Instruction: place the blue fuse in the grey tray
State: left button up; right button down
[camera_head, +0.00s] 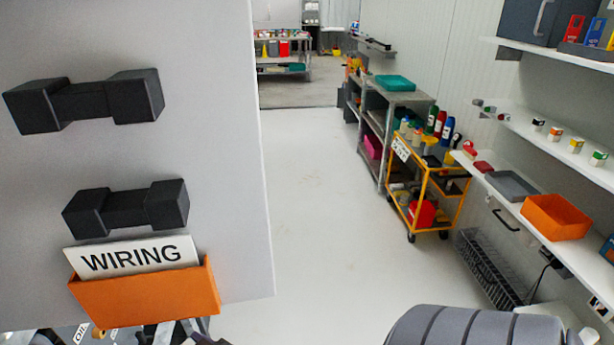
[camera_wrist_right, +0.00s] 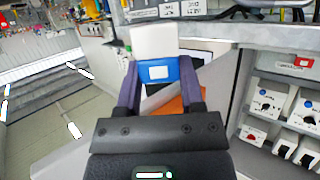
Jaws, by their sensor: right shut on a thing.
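The blue fuse (camera_wrist_right: 155,73), a blue block with a white upper part, is between the two purple fingers of my right gripper (camera_wrist_right: 158,76) in the right wrist view. The gripper is shut on it, and the fuse appears held up in the air. In the head view, the grey tray (camera_head: 512,185) lies on the right-hand shelf, left of an orange bin. It looks empty. My right gripper and the fuse do not show in the head view. My left gripper is in neither view.
The orange bin (camera_head: 556,217) stands beside the tray, with a red item (camera_head: 483,167) on its other side. A higher shelf (camera_head: 560,133) with small items overhangs. A yellow cart (camera_head: 430,185) stands below left. A cabinet panel with an orange WIRING holder (camera_head: 145,297) fills the left.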

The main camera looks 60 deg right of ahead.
aim_at(510, 189)
jog(key=l+z, duration=0.25)
jog(key=z, duration=0.15)
jog(key=l+z, duration=0.3)
jog(key=z, duration=0.15)
jog(key=l+z, duration=0.25)
jog(key=z, duration=0.15)
jog(key=i+l+z, duration=0.1)
jog(key=l+z, duration=0.15)
jog(key=z, duration=0.15)
jog(key=i+l+z, duration=0.15)
jog(key=i+l, duration=0.3)
jog(key=i+l+z, duration=0.15)
jog(key=i+l, duration=0.25)
jog(key=i, duration=0.3)
jog(key=i+j+z, duration=0.25)
jog(key=i, duration=0.25)
jog(key=i+j+z, duration=0.3)
jog(key=i, duration=0.25)
jog(key=i+j+z, duration=0.15)
jog(key=z, duration=0.25)
jog(key=i+j+z, duration=0.25)
jog(key=z, duration=0.2)
jog(key=i+j+z, duration=0.25)
jog(key=z, duration=0.15)
jog(key=i+j+z, duration=0.1)
jog(key=j+z, duration=0.75)
jog(key=i+j+z, duration=0.2)
jog(key=i+j, duration=0.15)
jog(key=i, duration=0.1)
